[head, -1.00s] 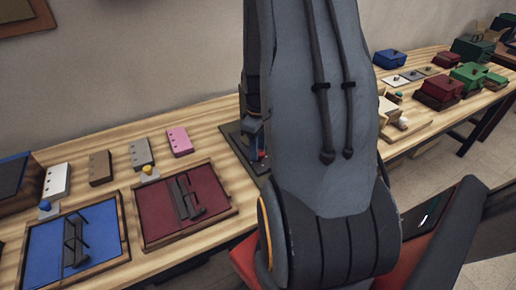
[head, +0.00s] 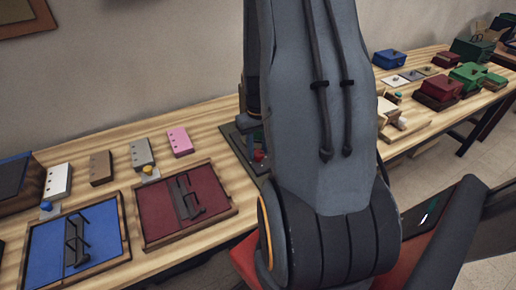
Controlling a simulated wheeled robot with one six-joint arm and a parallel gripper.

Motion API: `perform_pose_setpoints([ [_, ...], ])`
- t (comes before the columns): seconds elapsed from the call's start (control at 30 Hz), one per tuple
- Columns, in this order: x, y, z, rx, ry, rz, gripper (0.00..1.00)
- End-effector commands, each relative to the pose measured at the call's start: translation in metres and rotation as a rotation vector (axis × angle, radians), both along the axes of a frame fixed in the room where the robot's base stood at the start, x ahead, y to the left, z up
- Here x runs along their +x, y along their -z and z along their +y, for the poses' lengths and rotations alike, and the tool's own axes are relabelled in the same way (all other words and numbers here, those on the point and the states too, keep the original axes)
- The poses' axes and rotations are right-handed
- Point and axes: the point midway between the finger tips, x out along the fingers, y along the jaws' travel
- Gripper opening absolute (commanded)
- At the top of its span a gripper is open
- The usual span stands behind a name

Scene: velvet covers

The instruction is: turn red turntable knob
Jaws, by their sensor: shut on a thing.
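The red knob (head: 259,156) shows as a small red spot low on a dark board (head: 231,141) behind my arm, near the middle of the view. My gripper (head: 254,147) is at the knob, reaching down from the dark wrist above it. It is shut on the red knob, though its fingers are small and partly hidden. My large grey arm covers the right part of the board and most of the turntable, so the knob's angle cannot be read.
A maroon tray (head: 158,217) and a blue tray (head: 45,240), each with a dark handle, lie to the left. Pink (head: 180,142), grey and brown blocks stand behind them. Boxes (head: 445,87) and small parts fill the table's right side.

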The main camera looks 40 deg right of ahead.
Motion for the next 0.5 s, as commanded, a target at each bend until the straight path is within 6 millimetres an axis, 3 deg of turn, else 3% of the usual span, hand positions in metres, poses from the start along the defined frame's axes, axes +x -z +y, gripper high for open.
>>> perform_pose_setpoints([
  [0.5,0.0006,-0.0013,-0.0019,-0.001,0.489,-0.003,0.10],
])
